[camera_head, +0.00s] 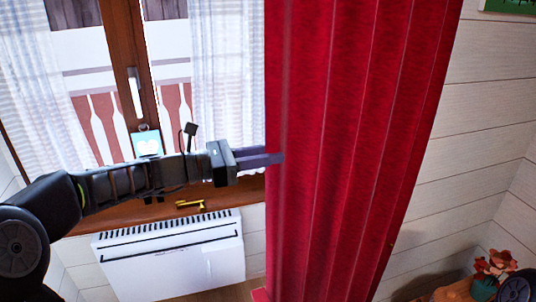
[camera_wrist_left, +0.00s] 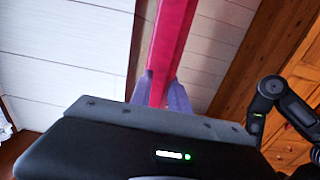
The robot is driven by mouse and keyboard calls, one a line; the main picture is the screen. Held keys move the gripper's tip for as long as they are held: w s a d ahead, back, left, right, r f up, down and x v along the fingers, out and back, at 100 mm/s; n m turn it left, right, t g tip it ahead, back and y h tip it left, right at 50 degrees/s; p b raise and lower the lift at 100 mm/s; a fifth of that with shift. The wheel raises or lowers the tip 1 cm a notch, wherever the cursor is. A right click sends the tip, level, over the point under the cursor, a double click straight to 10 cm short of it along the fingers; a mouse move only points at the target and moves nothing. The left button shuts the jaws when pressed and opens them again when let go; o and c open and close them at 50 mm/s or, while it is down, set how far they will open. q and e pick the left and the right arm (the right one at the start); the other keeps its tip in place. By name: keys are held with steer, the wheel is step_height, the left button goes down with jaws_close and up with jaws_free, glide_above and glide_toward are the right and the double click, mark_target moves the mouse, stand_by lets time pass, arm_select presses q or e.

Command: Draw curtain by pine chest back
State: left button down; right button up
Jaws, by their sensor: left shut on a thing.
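The red curtain (camera_head: 350,130) hangs in tall folds to the right of the window in the head view. My left gripper (camera_head: 272,158) reaches in from the left and is shut on the curtain's left edge at about mid-height in that view. In the left wrist view, a narrow strip of the red curtain (camera_wrist_left: 173,50) runs up from between the two pale purple fingers (camera_wrist_left: 162,92). A brown wooden surface (camera_head: 447,292), perhaps the pine chest's top, shows at the lower right of the head view. My right gripper does not show.
A white radiator (camera_head: 170,262) stands below the wooden sill, which bears a small gold object (camera_head: 190,204) and a small picture (camera_head: 147,143). Sheer white curtains (camera_head: 228,60) hang at the window.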

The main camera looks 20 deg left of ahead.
mark_target(327, 145)
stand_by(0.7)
arm_select(q)
steer(key=x, duration=1.5)
steer(key=shift+a, duration=0.1)
steer(key=c, duration=1.2)
jaws_free()
steer(key=shift+c, duration=0.2)
